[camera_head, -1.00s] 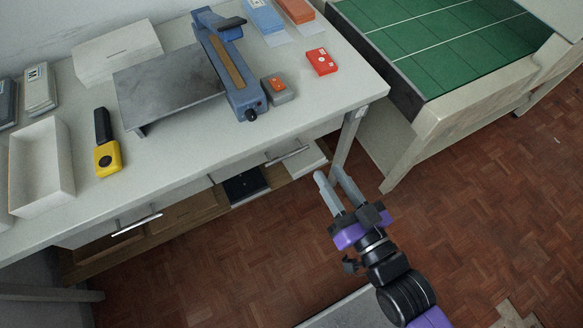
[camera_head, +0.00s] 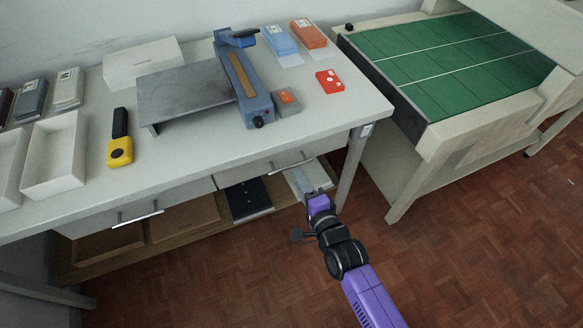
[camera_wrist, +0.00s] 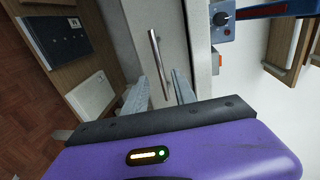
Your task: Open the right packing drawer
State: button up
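The right packing drawer (camera_head: 262,169) is shut, set under the white table top, with a silver bar handle (camera_head: 291,164) on its front. In the wrist view the drawer front (camera_wrist: 135,30) is pale, with the handle (camera_wrist: 157,58) running down the picture. My gripper (camera_wrist: 160,85) is open, and the lower end of the handle shows between its two grey fingers. I see no contact, and the gap in depth is hard to judge. In the head view my gripper (camera_head: 305,183) is just below and right of the handle, its fingers partly hidden by the wrist.
The left drawer has its own handle (camera_head: 138,217). A lower shelf holds a dark box (camera_head: 248,198). A table leg (camera_head: 351,165) stands right of my gripper. A green-topped bench (camera_head: 450,60) is farther right. The floor in front is clear.

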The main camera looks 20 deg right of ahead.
aim_at(291, 166)
jog(key=w, duration=0.3)
jog(key=w+f, duration=0.1)
jog(key=w, duration=0.3)
jog(key=shift+f+p, duration=0.2)
jog(key=shift+p, duration=0.2)
grip_shut()
dwell(1.1)
